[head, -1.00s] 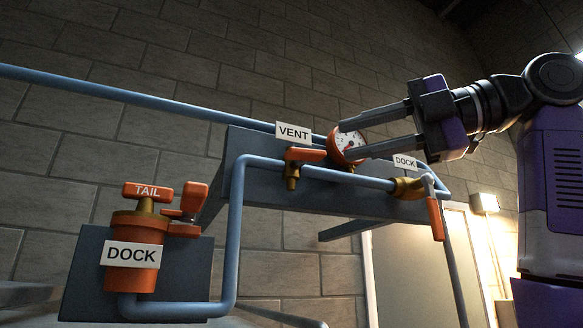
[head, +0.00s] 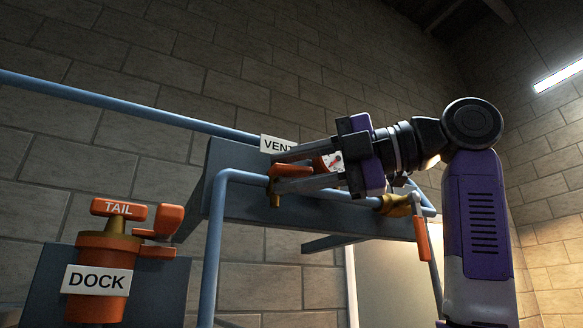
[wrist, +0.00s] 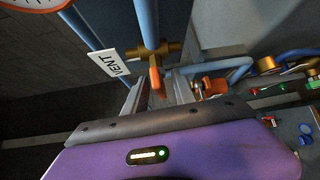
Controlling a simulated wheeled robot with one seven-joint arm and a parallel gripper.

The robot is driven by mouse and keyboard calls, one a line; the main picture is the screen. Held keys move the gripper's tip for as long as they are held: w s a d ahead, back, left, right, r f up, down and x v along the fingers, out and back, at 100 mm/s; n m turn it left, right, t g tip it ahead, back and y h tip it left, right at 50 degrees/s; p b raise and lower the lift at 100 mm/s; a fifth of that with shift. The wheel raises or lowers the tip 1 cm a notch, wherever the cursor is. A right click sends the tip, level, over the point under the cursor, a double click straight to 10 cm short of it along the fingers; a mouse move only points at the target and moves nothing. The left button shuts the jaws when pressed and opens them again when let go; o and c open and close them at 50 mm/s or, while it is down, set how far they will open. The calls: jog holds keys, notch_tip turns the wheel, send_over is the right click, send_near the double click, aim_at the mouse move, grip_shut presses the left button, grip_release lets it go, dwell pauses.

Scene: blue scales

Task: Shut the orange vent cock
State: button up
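The vent cock (head: 272,182) sits on the blue pipe below the VENT label, with a brass body and an orange lever (head: 287,171). In the head view the lever points right, roughly along the pipe. My gripper (head: 276,174) reaches in from the right, its two fingers extended at the lever and partly covering it. In the wrist view the orange lever (wrist: 156,82) points toward my gripper (wrist: 160,92) and lies between the open fingers, with gaps beside it. The brass body (wrist: 153,49) is just beyond the fingertips. Contact cannot be told.
The VENT label (head: 277,145) is close above the fingers; it also shows in the wrist view (wrist: 108,64). My gripper partly covers the gauge (head: 336,162). A second cock with a hanging orange lever (head: 422,240) is at right. The orange DOCK pot (head: 97,281) stands lower left.

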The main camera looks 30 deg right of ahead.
grip_shut()
jog(key=shift+f, duration=0.1)
jog(key=shift+f+b, duration=0.1)
jog(key=shift+b, duration=0.35)
jog(key=shift+m+t+y+b, duration=0.3)
jog(key=shift+m+t+y, duration=0.1)
jog(key=shift+m, duration=0.2)
grip_release()
jog(key=shift+r, duration=0.2)
jog(key=shift+s+d, duration=0.1)
jog(key=b+v, duration=0.2)
jog(key=v, duration=0.5)
jog(key=shift+s+d, duration=0.2)
jog(key=shift+d, duration=0.05)
